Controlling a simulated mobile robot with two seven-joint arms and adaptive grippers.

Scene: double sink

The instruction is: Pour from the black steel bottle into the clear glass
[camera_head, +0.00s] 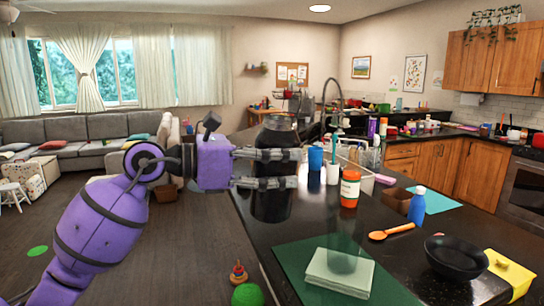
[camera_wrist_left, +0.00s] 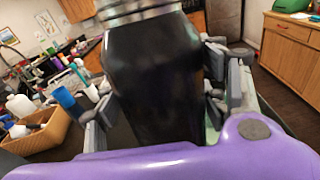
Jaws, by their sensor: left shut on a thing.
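The black steel bottle (camera_head: 272,205) is upright in the head view, at the left edge of the dark counter. My left gripper (camera_head: 268,169) is shut on it, fingers across its body. The bottle (camera_wrist_left: 155,80) fills the middle of the left wrist view, between the fingers of my left gripper (camera_wrist_left: 160,100). I cannot tell whether its base touches the counter. My right gripper is not in view.
A white stack (camera_head: 337,276) lies on a green mat (camera_head: 300,258). An orange-and-white bottle (camera_head: 350,188), blue cup (camera_head: 315,158), blue bottle (camera_head: 417,205), orange spoon (camera_head: 378,235) and black bowl (camera_head: 456,258) stand or lie around. Toys are on the floor.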

